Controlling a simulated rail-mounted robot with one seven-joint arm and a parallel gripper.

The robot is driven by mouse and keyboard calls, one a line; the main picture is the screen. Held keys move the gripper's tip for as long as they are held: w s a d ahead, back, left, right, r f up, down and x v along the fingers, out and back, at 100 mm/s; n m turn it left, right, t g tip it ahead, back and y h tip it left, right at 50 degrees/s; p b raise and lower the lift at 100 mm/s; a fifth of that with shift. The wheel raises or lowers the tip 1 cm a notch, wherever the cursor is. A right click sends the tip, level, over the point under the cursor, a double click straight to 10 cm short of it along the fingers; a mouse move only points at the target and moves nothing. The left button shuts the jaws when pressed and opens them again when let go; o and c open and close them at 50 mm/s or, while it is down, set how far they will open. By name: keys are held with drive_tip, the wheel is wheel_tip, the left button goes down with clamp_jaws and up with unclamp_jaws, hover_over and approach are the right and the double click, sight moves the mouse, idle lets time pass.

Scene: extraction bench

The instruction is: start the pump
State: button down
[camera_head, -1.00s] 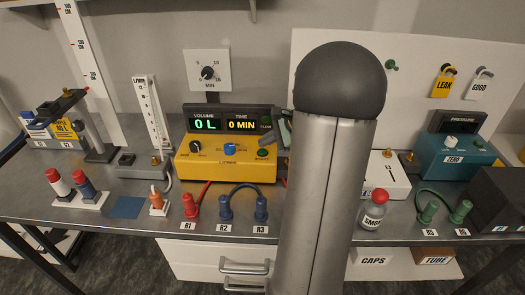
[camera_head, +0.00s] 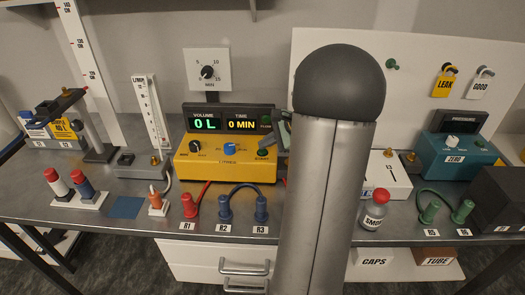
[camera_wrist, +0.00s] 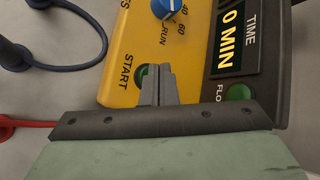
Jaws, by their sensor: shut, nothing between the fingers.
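The yellow pump unit (camera_head: 225,172) stands on the bench with a blue dial (camera_head: 230,149) and a green START button (camera_head: 263,153). Its display (camera_head: 229,122) reads 0 L and 0 MIN. In the wrist view the START button (camera_wrist: 141,74) is partly hidden behind my gripper (camera_wrist: 154,72), whose fingers are shut and empty. The fingertips overlap the button's edge; I cannot tell whether they touch it. The blue dial also shows in the wrist view (camera_wrist: 166,6). In the head view my arm hides most of the gripper.
A green FLOW lamp (camera_wrist: 238,93) is beside the display, close to my gripper. Red (camera_head: 189,206) and blue (camera_head: 225,208) hose fittings stand in front of the pump. A capped SMOKE bottle (camera_head: 374,212) and a teal pressure unit (camera_head: 457,157) stand to the right.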

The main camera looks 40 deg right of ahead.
sight(266, 151)
drive_tip(key=shift+f+b, duration=0.3)
drive_tip(key=shift+f, duration=0.1)
drive_tip(key=shift+r, duration=0.15)
idle(0.4)
drive_tip(key=shift+r+p, duration=0.55)
drive_tip(key=shift+r, duration=0.15)
drive_tip(key=shift+r, duration=0.1)
wheel_tip(266, 151, up, 5)
drive_tip(key=p, duration=0.3)
drive_tip(key=shift+p, duration=0.3)
idle(0.4)
